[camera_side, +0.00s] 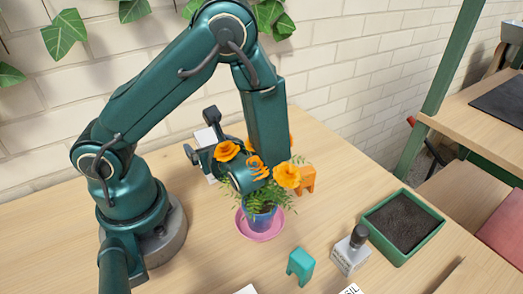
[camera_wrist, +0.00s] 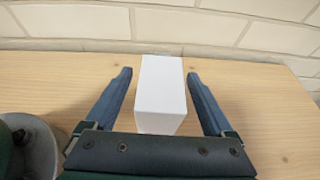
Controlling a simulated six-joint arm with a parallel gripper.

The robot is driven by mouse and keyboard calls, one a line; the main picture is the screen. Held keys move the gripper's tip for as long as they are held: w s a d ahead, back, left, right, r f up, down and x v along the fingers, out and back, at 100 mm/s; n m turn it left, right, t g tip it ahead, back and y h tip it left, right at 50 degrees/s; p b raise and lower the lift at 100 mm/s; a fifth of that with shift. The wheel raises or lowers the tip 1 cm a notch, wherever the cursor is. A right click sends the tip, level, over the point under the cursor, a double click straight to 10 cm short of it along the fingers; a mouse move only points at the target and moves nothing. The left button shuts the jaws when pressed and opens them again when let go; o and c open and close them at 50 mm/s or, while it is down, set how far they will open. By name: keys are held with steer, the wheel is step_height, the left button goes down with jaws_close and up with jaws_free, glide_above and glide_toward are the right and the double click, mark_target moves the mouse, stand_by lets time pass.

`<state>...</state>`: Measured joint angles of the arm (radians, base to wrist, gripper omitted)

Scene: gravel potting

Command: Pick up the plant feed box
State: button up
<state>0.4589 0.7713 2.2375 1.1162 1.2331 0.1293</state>
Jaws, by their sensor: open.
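A plain white box, which I take to be the plant feed box (camera_wrist: 161,95), stands on the wooden table. In the wrist view it lies between the two blue fingers of my gripper (camera_wrist: 159,74). The fingers are spread, with a gap on each side of the box. In the side view the box (camera_side: 204,136) is partly hidden behind my gripper (camera_side: 199,132). I see no print on the faces in view.
A potted orange-flowered plant (camera_side: 262,219) on a pink saucer (camera_side: 243,229) stands in front of my arm. A brick wall (camera_wrist: 230,28) rises behind.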

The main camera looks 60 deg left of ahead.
jaws_close()
steer(key=shift+r, duration=0.15)
